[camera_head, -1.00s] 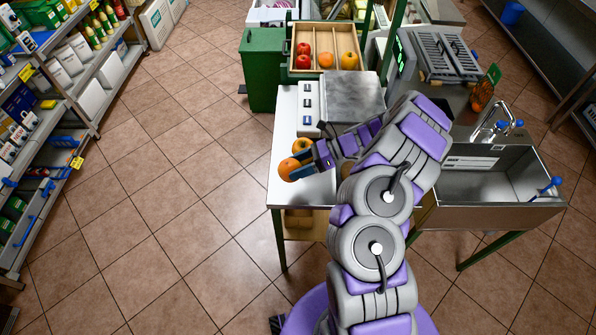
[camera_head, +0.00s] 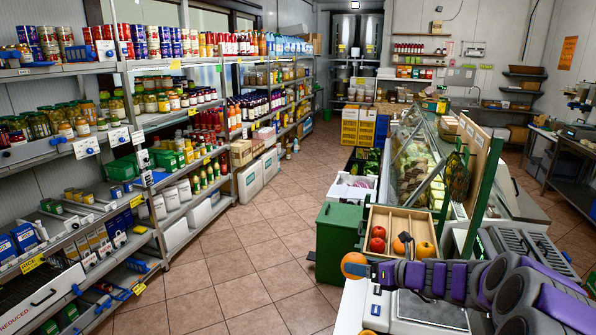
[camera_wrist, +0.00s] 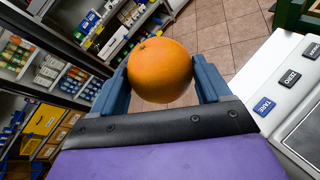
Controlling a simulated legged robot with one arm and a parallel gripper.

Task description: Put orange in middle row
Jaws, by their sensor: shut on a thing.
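My gripper (camera_head: 366,268) is shut on an orange (camera_head: 353,264), held in the air in front of the crate. In the wrist view the held orange (camera_wrist: 160,68) sits between the two blue fingers of my gripper (camera_wrist: 162,82). The wooden crate (camera_head: 398,212) has three long compartments split by dividers. Red apples (camera_head: 377,238) lie in the left one. An orange fruit (camera_head: 400,245) lies in the middle one, and another (camera_head: 425,249) in the right one. My arm and gripper cover the area just below the crate's front.
A green bin (camera_head: 337,240) stands left of the crate. A scale with a steel plate (camera_head: 430,312) is under my arm; its buttons (camera_wrist: 290,77) show in the wrist view. Stocked shelves (camera_head: 165,150) line the left. The tiled aisle (camera_head: 260,250) is clear.

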